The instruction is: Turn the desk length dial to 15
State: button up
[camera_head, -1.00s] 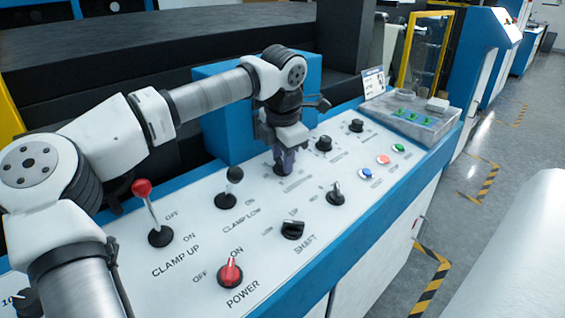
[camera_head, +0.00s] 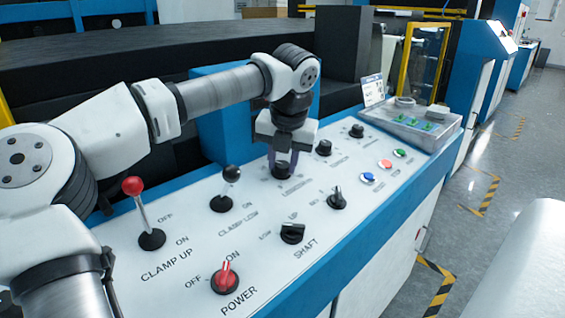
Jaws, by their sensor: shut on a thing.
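The control panel (camera_head: 256,241) slopes across the middle of the view. My gripper (camera_head: 283,163) points down at a black dial (camera_head: 281,172) at the panel's back edge and is shut on it. The fingers hide most of this dial. A label partly reading "LENGTH" lies just in front of it; the scale numbers are too small to read, so the dial's setting cannot be told.
Left of the dial stand the black-knobbed clamp lever (camera_head: 226,190) and the red-knobbed lever (camera_head: 144,212). In front are the shaft switch (camera_head: 292,233) and red power switch (camera_head: 225,278). Another black dial (camera_head: 324,148) and coloured buttons (camera_head: 385,164) lie to the right.

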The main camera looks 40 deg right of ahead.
jog(key=shift+n, duration=0.3)
jog(key=o, duration=1)
jog(key=p+v, duration=0.1)
jog(key=v, duration=1.2)
jog(key=shift+s+r, duration=0.1)
jog(key=shift+r, duration=0.3)
